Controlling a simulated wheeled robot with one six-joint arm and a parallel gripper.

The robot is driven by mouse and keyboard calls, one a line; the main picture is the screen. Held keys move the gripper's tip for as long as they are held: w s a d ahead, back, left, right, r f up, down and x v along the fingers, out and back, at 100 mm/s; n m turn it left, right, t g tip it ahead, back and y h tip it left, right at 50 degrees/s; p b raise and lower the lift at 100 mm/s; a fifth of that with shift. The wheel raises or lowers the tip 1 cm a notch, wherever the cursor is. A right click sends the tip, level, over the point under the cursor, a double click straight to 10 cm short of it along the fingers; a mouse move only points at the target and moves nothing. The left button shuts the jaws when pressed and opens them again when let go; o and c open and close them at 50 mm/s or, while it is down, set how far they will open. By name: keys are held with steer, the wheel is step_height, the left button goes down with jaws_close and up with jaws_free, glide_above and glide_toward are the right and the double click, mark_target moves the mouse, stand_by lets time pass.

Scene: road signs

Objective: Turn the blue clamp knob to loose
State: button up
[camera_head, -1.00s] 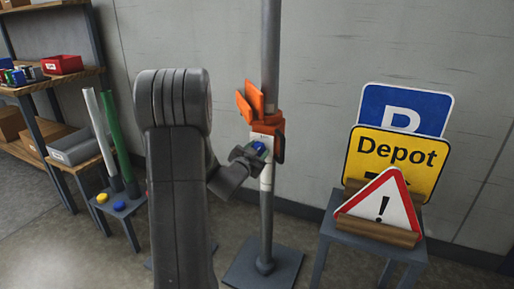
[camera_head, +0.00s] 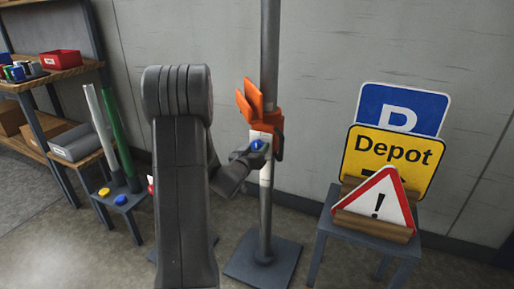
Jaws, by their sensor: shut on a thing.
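The blue clamp knob (camera_head: 257,145) sits on a white plate (camera_head: 265,172) at the front of the orange clamp (camera_head: 266,123), which is fixed around a grey upright post (camera_head: 269,60). My gripper (camera_head: 252,151) is at the knob and shut on it, reaching in from the left. The fingers partly cover the knob. Its turn position and any marks on the plate are too small to read.
A stand with blue, yellow "Depot" (camera_head: 391,155) and red-edged triangle signs (camera_head: 375,205) is at the right. A small table (camera_head: 118,200) with white and green tubes (camera_head: 119,140) and a shelf (camera_head: 55,75) are at the left. The post has a square base (camera_head: 262,262).

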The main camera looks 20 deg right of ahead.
stand_by(0.5)
steer(key=o, duration=1)
steer(key=v, duration=1.3)
steer(key=shift+s+a+p, duration=0.25)
steer(key=shift+s+p, duration=0.05)
steer(key=shift+p, duration=0.05)
steer(key=x, duration=1.4)
steer(key=shift+a+b, duration=0.1)
steer(key=shift+b, duration=0.3)
